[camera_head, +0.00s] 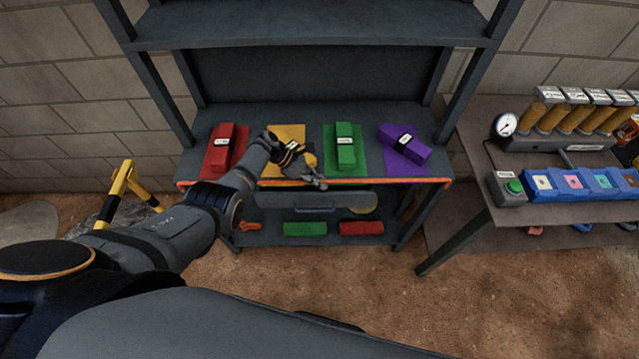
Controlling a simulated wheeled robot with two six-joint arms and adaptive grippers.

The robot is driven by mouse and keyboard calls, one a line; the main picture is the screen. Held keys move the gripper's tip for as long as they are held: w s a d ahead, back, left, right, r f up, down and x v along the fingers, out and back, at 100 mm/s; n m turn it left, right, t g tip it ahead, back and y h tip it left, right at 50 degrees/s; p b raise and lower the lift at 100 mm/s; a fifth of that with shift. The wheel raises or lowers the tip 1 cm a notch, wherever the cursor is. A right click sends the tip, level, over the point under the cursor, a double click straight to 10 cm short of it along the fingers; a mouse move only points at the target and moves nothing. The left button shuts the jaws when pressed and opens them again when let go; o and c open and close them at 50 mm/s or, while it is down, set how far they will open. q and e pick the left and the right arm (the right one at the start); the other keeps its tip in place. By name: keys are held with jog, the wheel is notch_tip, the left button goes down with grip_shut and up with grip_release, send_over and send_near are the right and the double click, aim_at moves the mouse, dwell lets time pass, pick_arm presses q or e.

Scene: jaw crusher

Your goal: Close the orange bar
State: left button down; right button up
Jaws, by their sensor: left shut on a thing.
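The orange bar (400,181) runs along the front edge of the dark shelf bench, from its left corner to its right corner. My left arm reaches in from the left, and my left gripper (316,183) is at the middle of this front edge. Its fingers are shut on the orange bar, though the contact itself is small and partly hidden by the gripper.
Red (221,149), green (346,148) and purple (405,147) labelled blocks lie on coloured mats on the bench. A yellow mat (287,132) is partly hidden by my gripper. The lower shelf holds a green (305,229) and a red block (361,228). A control table (471,166) stands right.

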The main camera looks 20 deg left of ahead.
dwell(0.3)
pick_arm(q)
jog(key=c, duration=1.4)
grip_release()
jog(key=shift+o, duration=0.2)
jog(key=v, duration=1.2)
